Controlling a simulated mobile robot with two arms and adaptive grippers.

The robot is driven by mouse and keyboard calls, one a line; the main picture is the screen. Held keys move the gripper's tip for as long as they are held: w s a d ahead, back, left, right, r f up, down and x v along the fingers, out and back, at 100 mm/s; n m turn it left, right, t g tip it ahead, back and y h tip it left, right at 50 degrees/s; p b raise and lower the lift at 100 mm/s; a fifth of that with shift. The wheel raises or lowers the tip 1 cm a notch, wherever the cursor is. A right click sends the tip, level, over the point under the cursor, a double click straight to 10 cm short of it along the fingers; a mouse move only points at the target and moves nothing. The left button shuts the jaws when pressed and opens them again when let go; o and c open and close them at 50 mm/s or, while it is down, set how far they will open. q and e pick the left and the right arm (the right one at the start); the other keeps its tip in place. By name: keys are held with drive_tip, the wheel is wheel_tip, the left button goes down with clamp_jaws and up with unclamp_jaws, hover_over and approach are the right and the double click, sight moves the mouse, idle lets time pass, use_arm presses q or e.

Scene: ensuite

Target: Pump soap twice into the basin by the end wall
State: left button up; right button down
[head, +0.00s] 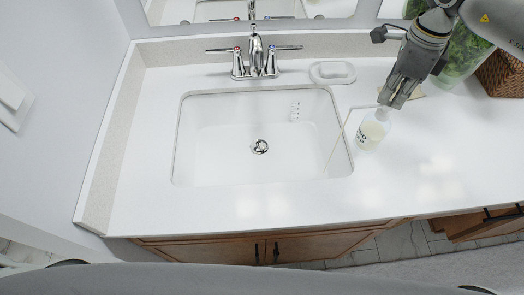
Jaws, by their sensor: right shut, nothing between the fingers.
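The white basin (235,150) is set in the counter, with the end wall to its left. The soap bottle (371,134), clear with pale contents and dark lettering, stands upright on the counter just right of the basin. My right gripper (392,102) is shut and empty, pointing down right over the bottle's top and hiding most of the pump head. A thin beige line (338,142) runs from near the pump top over the basin's right rim and down inside it; I cannot tell whether it is soap. My left gripper is not in view.
A chrome faucet (257,58) with two handles stands behind the basin. A white soap dish (332,72) is behind the bottle to the left. A wicker basket (502,72) and a green plant (462,58) stand at right. The front counter is clear.

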drive_tip(key=shift+s+f, duration=0.1)
drive_tip(key=shift+f, duration=0.1)
drive_tip(key=shift+r+p, duration=0.9)
drive_tip(key=shift+r, duration=0.8)
drive_tip(key=shift+f, duration=0.15)
drive_tip(key=shift+f+b, duration=1.5)
drive_tip(key=shift+f, duration=0.15)
drive_tip(key=shift+r, duration=0.1)
drive_tip(key=shift+r+p, duration=0.9)
drive_tip(key=shift+r, duration=0.8)
